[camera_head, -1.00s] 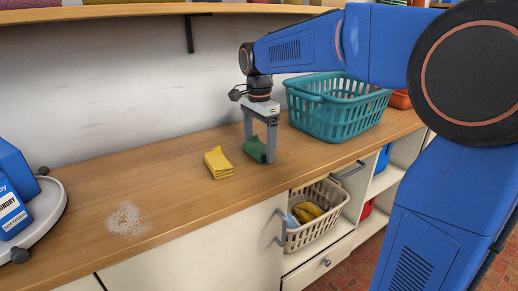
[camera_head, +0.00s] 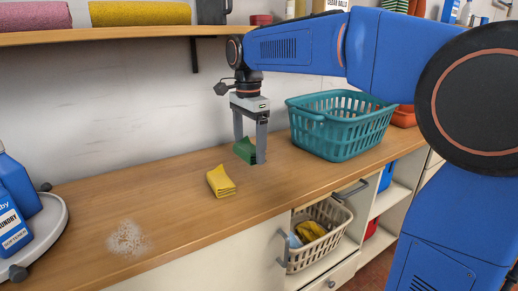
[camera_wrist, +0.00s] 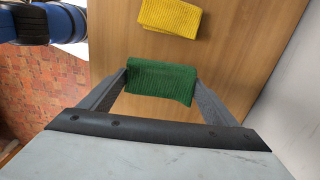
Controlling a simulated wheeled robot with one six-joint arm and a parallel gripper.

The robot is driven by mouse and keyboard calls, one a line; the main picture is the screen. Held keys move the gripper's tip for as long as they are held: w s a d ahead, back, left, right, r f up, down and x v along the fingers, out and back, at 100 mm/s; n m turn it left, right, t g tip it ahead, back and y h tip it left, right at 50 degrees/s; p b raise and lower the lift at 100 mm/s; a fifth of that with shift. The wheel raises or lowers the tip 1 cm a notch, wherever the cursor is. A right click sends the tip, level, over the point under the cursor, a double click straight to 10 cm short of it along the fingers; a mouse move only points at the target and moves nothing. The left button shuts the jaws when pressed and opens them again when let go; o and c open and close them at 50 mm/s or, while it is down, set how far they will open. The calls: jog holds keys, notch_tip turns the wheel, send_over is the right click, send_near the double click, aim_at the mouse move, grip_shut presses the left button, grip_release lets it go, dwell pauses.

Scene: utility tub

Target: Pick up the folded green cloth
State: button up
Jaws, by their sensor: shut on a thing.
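The folded green cloth (camera_head: 244,150) is between the two fingers of my gripper (camera_head: 250,157), low over the wooden counter. In the wrist view, the green cloth (camera_wrist: 161,82) spans the gap between my gripper's fingertips (camera_wrist: 160,80), one finger at each side. My gripper is shut on it. From these views I cannot tell whether the cloth touches the counter. A folded yellow cloth (camera_head: 221,181) lies on the counter to the left and nearer, apart from my gripper; it also shows in the wrist view (camera_wrist: 169,16).
A teal basket (camera_head: 340,128) stands right of my gripper. A white round tray (camera_head: 40,240) with blue bottles is at left, near a white powdery patch (camera_head: 127,238). A shelf (camera_head: 120,35) runs above. A beige basket (camera_head: 318,235) sits below the counter.

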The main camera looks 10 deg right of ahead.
jog(key=s+a, duration=0.2)
jog(key=a, duration=0.5)
jog(key=s+a, duration=0.3)
jog(key=a, duration=0.5)
